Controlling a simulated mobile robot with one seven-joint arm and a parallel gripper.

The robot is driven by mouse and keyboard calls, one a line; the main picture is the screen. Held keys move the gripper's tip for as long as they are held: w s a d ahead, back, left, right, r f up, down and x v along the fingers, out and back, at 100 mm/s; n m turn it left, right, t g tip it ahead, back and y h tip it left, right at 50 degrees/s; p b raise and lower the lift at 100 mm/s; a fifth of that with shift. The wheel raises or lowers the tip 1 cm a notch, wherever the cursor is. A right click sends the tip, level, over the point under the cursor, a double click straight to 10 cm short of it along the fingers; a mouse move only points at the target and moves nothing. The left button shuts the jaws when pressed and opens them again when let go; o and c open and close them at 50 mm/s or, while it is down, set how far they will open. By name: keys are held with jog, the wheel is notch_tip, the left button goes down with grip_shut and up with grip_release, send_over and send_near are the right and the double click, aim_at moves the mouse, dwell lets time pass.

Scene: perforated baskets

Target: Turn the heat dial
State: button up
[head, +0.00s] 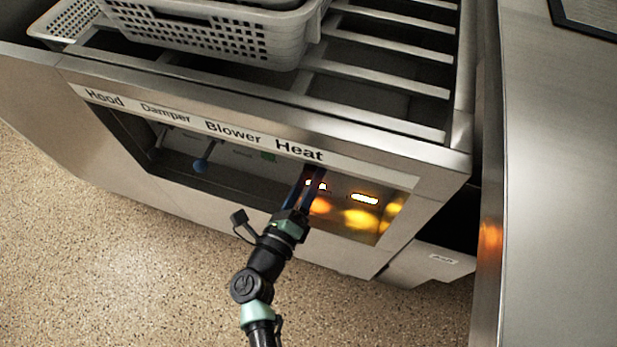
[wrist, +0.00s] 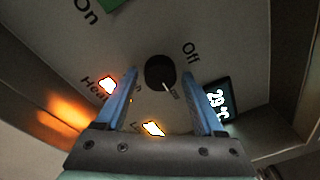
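The heat dial is a round black knob (wrist: 160,70) with a white pointer line aimed down and slightly right in the wrist view. It sits on a pale panel between a "Heat" marking and an "Off" marking. My gripper (wrist: 158,78) is open, with one blue finger on each side of the knob. Gaps show between the fingers and the knob, and I cannot tell how deep the tips reach. In the head view my gripper (head: 309,183) reaches into the recess under the "Heat" label (head: 300,151), where the arm hides the dial.
A lit display (wrist: 216,101) is right of the fingers. Orange lights glow on the panel. A grey perforated basket (head: 215,35) stands on the slatted top. A metal wall (head: 550,180) rises at right.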

grip_shut()
jog(key=shift+n, duration=0.4)
jog(key=n+p, duration=0.1)
jog(key=n, duration=0.2)
jog(key=shift+n, duration=0.4)
jog(key=shift+s+d+n+t+y+p, duration=0.1)
jog(key=shift+n+t+y+p, duration=0.35)
jog(key=shift+n, duration=2)
jog(key=shift+w+a+n+t+p, duration=0.15)
jog(key=shift+n+p, duration=0.5)
jog(key=shift+n, duration=1.75)
jog(key=shift+s+d+n+t+y+p, duration=0.15)
jog(key=shift+n+t+y+p, duration=0.3)
jog(key=shift+n, duration=2)
